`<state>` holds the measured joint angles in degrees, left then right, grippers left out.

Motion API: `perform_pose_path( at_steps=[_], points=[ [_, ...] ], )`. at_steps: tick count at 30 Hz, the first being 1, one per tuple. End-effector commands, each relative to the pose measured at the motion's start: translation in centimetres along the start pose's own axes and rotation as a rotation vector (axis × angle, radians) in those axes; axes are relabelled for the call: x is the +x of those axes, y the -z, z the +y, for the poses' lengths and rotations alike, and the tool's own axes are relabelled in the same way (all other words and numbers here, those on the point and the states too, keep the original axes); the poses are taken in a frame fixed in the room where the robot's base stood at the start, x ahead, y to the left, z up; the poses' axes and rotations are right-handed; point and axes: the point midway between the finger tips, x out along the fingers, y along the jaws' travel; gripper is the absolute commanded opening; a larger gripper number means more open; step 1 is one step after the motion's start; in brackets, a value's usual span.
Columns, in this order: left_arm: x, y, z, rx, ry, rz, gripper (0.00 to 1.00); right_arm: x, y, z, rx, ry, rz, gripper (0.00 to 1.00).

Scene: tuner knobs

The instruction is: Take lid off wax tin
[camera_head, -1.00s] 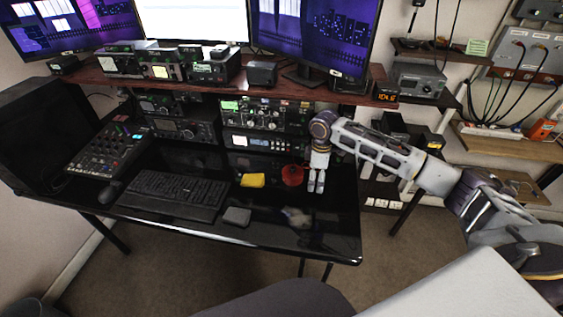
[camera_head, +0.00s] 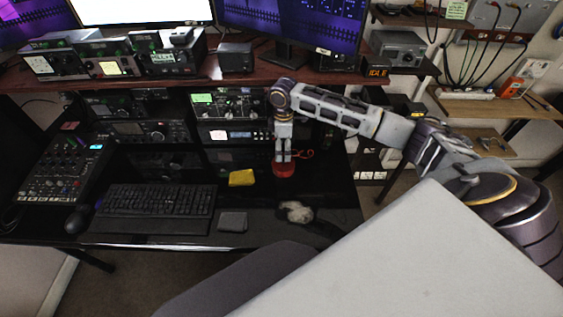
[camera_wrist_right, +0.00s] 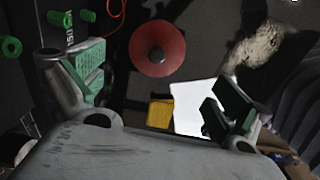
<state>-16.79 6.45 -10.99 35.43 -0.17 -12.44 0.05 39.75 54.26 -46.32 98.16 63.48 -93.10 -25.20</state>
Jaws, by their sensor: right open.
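The wax tin is a round red tin (camera_head: 284,171) on the black desk. In the right wrist view its red lid (camera_wrist_right: 157,47) shows from above, with a dark round spot in the middle. My right gripper (camera_head: 284,157) points down just over the tin in the head view. In the right wrist view the open fingers (camera_wrist_right: 160,85) with green pads stand apart, with the lid beyond them and nothing between them. The gap between fingertips and lid is hard to judge. My left gripper is not in view.
A yellow sponge-like block (camera_head: 242,177) and a grey pad (camera_head: 232,221) lie left of the tin. A crumpled cloth (camera_head: 296,211) lies in front. Radio equipment (camera_head: 228,133) stands behind, under the shelf (camera_head: 120,80). A keyboard (camera_head: 156,200) is further left.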

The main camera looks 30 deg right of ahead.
Motion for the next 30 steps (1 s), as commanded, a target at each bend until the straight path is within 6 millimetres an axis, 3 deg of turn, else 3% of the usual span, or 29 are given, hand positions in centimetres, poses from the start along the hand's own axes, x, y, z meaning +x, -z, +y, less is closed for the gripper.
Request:
perform_pose_path(
  at_steps=[5, 15, 30],
  points=[
    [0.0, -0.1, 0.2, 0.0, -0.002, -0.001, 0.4, 0.1, 0.0, 0.0, 0.0, 0.0, 0.0, 1.0],
    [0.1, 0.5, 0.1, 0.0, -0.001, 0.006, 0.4, 2.2, 0.0, 0.0, 0.0, 0.001, -0.001, 1.0],
    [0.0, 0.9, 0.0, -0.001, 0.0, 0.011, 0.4, 3.1, 0.0, 0.1, 0.0, 0.001, -0.001, 1.0]
  ],
)
